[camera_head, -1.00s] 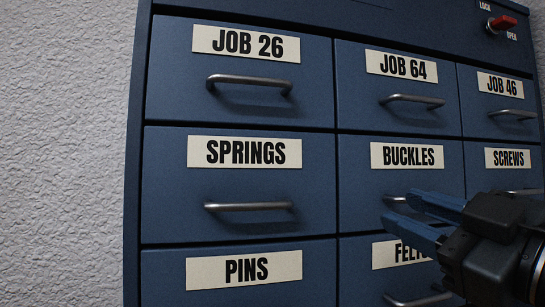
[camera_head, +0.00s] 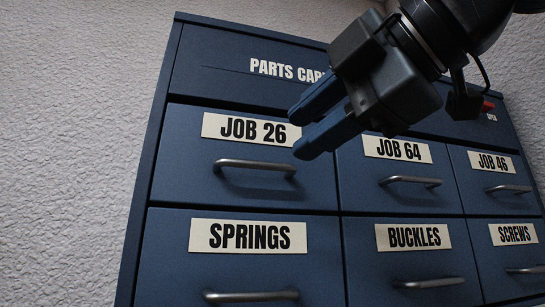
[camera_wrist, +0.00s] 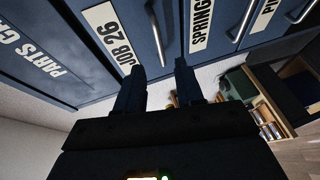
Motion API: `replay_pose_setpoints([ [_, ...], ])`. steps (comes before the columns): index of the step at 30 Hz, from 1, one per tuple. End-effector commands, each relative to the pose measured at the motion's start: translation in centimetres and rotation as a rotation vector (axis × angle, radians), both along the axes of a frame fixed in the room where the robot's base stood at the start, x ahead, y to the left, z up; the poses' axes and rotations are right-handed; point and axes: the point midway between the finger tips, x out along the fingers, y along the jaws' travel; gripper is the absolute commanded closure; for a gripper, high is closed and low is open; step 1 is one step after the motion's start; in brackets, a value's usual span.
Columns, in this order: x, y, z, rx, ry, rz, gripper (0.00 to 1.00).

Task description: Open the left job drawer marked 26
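The JOB 26 drawer (camera_head: 180,165) is shut, in the left column of the blue cabinet under its title panel. Its grey bar handle (camera_head: 255,167) sits below the white JOB 26 label (camera_head: 250,130). In the wrist view the drawer label (camera_wrist: 113,38) is seen sideways at upper left, and the handle (camera_wrist: 156,30) lies right of it. My gripper (camera_head: 298,133) is open and empty, its two blue fingers apart. It is in front of the cabinet, above and right of the JOB 26 handle, not touching it.
The JOB 64 drawer (camera_head: 352,178) and JOB 46 drawer (camera_head: 460,182) are shut to the right. SPRINGS (camera_head: 165,265) is shut below. A red lock lever (camera_head: 488,106) shows partly behind my arm, by the word OPEN. Shelves (camera_wrist: 255,105) show at right in the wrist view.

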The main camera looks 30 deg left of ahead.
Motion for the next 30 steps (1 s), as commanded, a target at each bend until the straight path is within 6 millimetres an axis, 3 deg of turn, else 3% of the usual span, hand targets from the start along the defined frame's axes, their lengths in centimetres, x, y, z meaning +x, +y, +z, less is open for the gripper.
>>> replay_pose_setpoints([
  [15,2.0,6.4,-1.2,0.002,0.002,0.002,0.63],
  [26,2.2,6.9,-1.4,0.003,0.0,0.0,0.63],
  [30,2.2,6.9,-1.4,0.003,0.001,-0.001,0.74],
])
